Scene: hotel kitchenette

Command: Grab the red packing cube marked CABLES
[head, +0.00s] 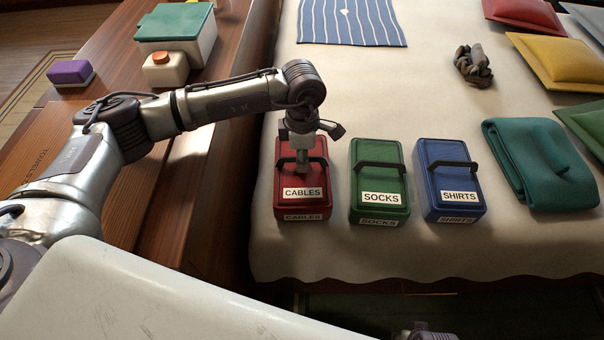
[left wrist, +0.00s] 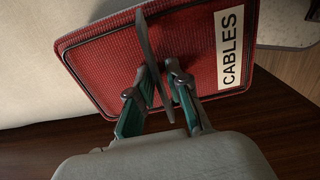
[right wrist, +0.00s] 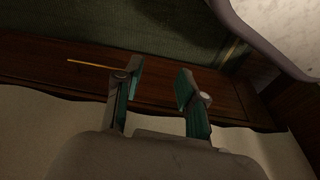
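The red packing cube marked CABLES (head: 285,207) stands on the bed's near left corner, with a dark handle strap across its top. My left gripper (head: 303,163) is directly over it, pointing down at the strap. In the left wrist view the red cube (left wrist: 100,55) fills the upper part, and its strap (left wrist: 146,48) passes between the fingers of my left gripper (left wrist: 156,78). The fingers are apart, one on each side of the strap. My right gripper (right wrist: 160,82) is open and empty. It points at a dark wooden ledge.
A green SOCKS cube (head: 380,203) and a blue SHIRTS cube (head: 455,196) stand in a row to the right. A folded teal towel (head: 540,165) lies beyond them. A wooden bench (head: 185,180) holding several containers runs along the left.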

